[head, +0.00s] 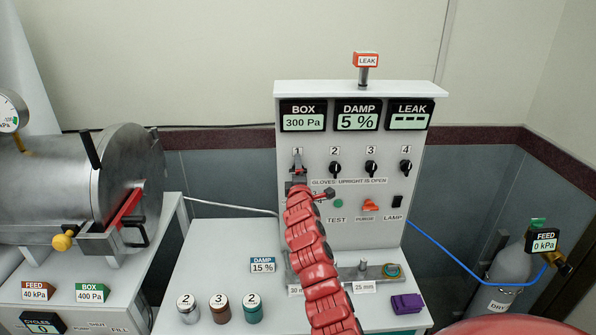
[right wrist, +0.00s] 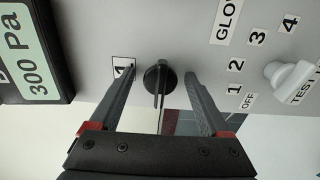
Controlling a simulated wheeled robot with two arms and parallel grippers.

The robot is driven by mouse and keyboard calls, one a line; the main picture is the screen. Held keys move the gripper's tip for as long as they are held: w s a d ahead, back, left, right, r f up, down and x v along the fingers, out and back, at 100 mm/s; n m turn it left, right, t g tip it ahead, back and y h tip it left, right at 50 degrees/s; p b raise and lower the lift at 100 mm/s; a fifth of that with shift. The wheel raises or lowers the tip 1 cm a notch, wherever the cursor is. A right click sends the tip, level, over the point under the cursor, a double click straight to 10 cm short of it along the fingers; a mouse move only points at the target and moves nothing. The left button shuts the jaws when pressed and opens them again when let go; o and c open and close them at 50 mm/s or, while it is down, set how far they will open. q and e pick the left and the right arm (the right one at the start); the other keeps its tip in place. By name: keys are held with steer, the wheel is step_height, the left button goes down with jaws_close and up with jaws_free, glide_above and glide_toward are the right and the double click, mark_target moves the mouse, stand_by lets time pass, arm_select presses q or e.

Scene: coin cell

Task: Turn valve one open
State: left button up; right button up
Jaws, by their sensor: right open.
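Valve one is a black knob under the label 1 on the grey panel (head: 385,230). My red right arm reaches up to it in the head view, and my right gripper (head: 298,172) is in front of the knob, hiding most of it. In the right wrist view the gripper (right wrist: 158,77) is open, with a finger on each side of the valve one knob (right wrist: 155,72). Gaps show between knob and fingers. The knob's bar runs up and down in that view, crosswise to the direction of its label. My left gripper is not in view.
Knob 2 (head: 336,168), knob 3 (head: 371,168) and knob 4 (head: 406,167) are to the right. A white selector knob (right wrist: 287,77) sits near valve one. Several small jars stand on the bench (head: 215,250). A steel chamber (head: 130,180) is at left.

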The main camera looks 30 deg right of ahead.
jaws_close()
stand_by(0.3)
